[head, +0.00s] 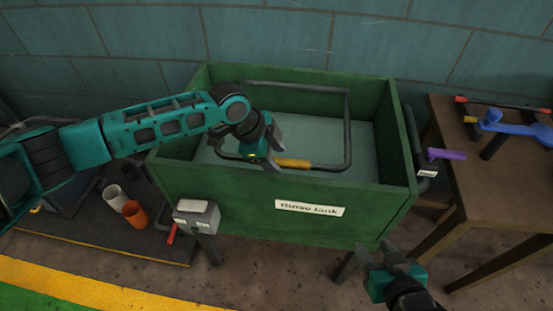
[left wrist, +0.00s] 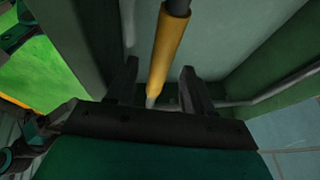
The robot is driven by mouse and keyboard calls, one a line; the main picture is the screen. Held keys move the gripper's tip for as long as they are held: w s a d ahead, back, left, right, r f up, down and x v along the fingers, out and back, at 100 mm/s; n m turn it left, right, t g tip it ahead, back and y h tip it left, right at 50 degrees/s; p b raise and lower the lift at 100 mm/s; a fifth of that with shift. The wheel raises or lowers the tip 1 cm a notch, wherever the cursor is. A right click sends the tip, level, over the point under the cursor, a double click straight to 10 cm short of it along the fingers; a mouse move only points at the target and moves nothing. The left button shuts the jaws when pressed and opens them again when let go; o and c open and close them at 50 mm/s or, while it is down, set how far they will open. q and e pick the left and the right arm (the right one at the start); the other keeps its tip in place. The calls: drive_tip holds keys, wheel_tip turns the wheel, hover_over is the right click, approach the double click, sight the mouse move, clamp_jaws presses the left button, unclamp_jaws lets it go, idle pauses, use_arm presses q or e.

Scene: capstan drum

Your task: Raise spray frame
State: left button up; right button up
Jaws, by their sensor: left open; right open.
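The spray frame (head: 349,125) is a dark pipe loop lying inside the green rinse tank (head: 255,198). Its front bar carries a yellow grip (head: 294,163). My left gripper (head: 272,160) is over the tank at the left end of the yellow grip. In the left wrist view, the yellow grip (left wrist: 167,48) runs between the two spread fingers of my left gripper (left wrist: 160,88), which is open. I cannot tell whether the fingers touch it. My right gripper (head: 385,258) is open and empty, low in front of the tank's right corner.
A grey box (head: 196,217) with a red lever is at the tank's front left. An orange cup (head: 135,214) and a white cup (head: 115,197) stand on a dark mat at left. A wooden table (head: 490,190) at right holds blue and purple tools.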

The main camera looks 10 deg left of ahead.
use_arm(q)
drive_tip(key=shift+w+d+f, duration=0.1)
drive_tip(key=shift+d+f, duration=0.15)
drive_tip(key=shift+f, duration=0.35)
clamp_jaws()
idle(0.3)
